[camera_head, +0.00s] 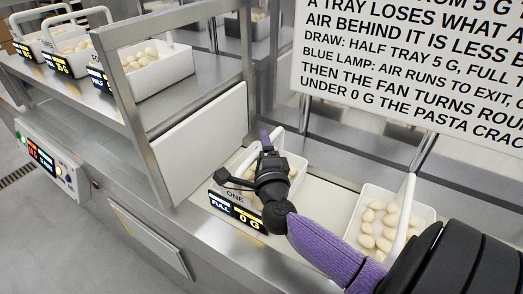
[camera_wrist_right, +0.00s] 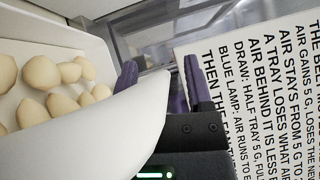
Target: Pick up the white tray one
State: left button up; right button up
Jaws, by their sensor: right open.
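The white tray one (camera_head: 235,196) sits on the counter in the head view, holding pale filled pasta, with "ONE" on its front wall. A display below it reads "FULL" and "0 G". My right gripper (camera_head: 267,146) is over the tray at its handle, hiding much of it. In the right wrist view my right gripper (camera_wrist_right: 162,82) is open. The white handle (camera_wrist_right: 100,125) crosses in front of the left finger and reaches the gap between the fingers. I cannot tell whether it touches them. Pasta pieces (camera_wrist_right: 42,72) show at left. My left gripper is out of view.
Another white tray of pasta (camera_head: 398,204) stands to the right on the counter. Several trays (camera_head: 150,85) sit on the left shelf behind a metal frame (camera_head: 122,98). A white panel (camera_head: 203,143) stands left of tray one. A text sign (camera_head: 415,70) hangs behind.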

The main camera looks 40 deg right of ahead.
grip_shut()
dwell(1.3)
